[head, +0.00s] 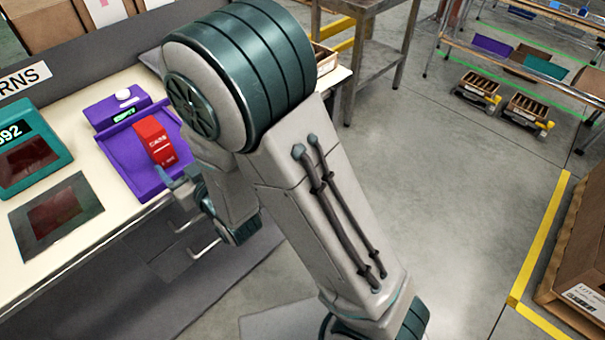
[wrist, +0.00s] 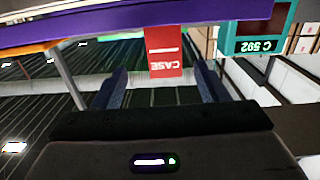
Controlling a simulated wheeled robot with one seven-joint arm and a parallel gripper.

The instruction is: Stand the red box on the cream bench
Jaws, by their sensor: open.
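The red box (head: 156,141), marked CASE, rests on a purple tray (head: 122,163) on the cream bench (head: 112,208). I cannot tell exactly how far it leans. My gripper (head: 173,180) is at the front edge of the tray, just in front of the box, partly hidden by my arm. In the wrist view, which looks upside down, the red box (wrist: 163,50) shows ahead of the gap between the two fingers (wrist: 162,88). The fingers are apart with nothing held between them. The purple tray edge (wrist: 100,25) runs across the top there.
A purple unit (head: 117,106) with a green display adjoins the tray's back. A teal device (head: 32,150) stands at the left, with a dark mat (head: 55,217) in front of it. Cartons (head: 42,22) stand behind the bench. A narrow bare strip lies between mat and tray.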

